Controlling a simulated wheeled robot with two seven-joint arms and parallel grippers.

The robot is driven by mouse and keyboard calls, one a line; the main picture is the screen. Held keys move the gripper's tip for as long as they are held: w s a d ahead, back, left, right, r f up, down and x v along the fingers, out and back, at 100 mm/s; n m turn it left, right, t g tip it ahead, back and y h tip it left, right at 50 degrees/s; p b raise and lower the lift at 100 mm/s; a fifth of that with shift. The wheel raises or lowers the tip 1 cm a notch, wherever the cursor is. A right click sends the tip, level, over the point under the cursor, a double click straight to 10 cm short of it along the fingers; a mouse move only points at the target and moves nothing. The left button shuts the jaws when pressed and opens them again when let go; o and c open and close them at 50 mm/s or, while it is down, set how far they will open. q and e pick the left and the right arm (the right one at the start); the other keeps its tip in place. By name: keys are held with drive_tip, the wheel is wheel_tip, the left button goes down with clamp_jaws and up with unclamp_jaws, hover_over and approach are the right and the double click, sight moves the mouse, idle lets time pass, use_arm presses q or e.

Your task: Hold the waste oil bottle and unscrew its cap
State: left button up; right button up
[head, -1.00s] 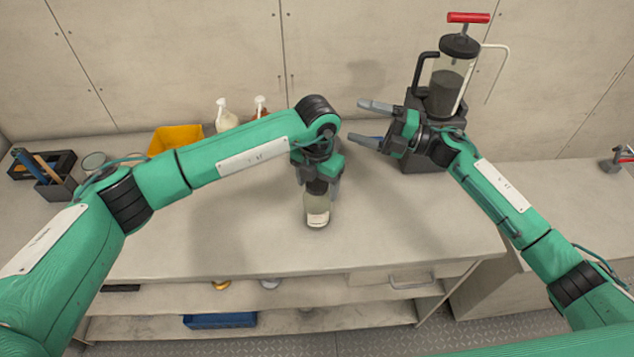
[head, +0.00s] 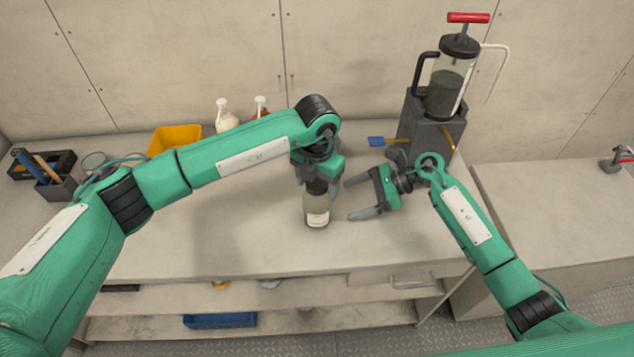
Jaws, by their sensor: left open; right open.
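The waste oil bottle (head: 317,210) stands upright on the bench, greenish with a white label and a dark upper part. My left gripper (head: 319,182) is above it, pointing down, with its open fingers either side of the bottle's top. The cap is mostly hidden by the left gripper, and I cannot tell whether the fingers touch it. My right gripper (head: 357,195) is open and empty to the right of the bottle, its fingers pointing left towards it.
An oil extractor pump (head: 447,85) with a red handle stands on a dark block (head: 430,140) at the back right. A blue-ended tool (head: 377,141) sticks out beside the block. The front bench top is clear.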

sight(321, 211)
drive_tip(key=shift+a+f, duration=0.15)
drive_tip(key=shift+a, duration=0.2)
drive_tip(key=shift+x, duration=4.6)
drive_tip(key=shift+s, duration=0.1)
drive_tip(key=c, duration=0.8)
use_arm(q)
drive_tip(key=shift+c, duration=0.2)
drive_tip(key=c, duration=1.1)
use_arm(e)
drive_tip(key=shift+o, duration=0.5)
